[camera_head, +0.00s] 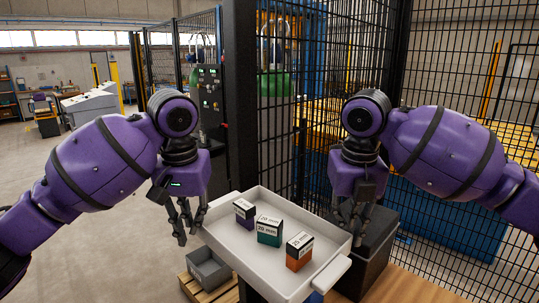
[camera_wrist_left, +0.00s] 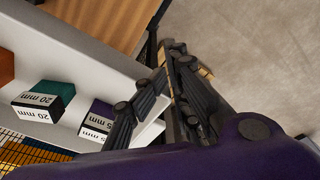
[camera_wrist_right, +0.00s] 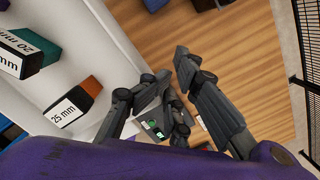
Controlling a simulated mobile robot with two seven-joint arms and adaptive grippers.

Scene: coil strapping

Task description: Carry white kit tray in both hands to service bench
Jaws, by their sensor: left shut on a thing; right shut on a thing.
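The white kit tray (camera_head: 225,238) is in the middle of the head view, with small labelled boxes standing in it: a purple one (camera_head: 243,212), a green one (camera_head: 269,231) and an orange one (camera_head: 299,251). My left gripper (camera_head: 188,222) is shut on the tray's left side; the tray wall shows beside its fingers in the left wrist view (camera_wrist_left: 95,50). I cannot tell which surface is the service bench.
A wooden top (camera_head: 405,288) lies at lower right, with a dark box (camera_head: 378,250) by the tray's right end. A grey bin (camera_head: 208,267) sits on a wooden pallet below the tray. Black mesh fence (camera_head: 455,60) stands ahead and right. Open floor (camera_head: 95,190) lies left.

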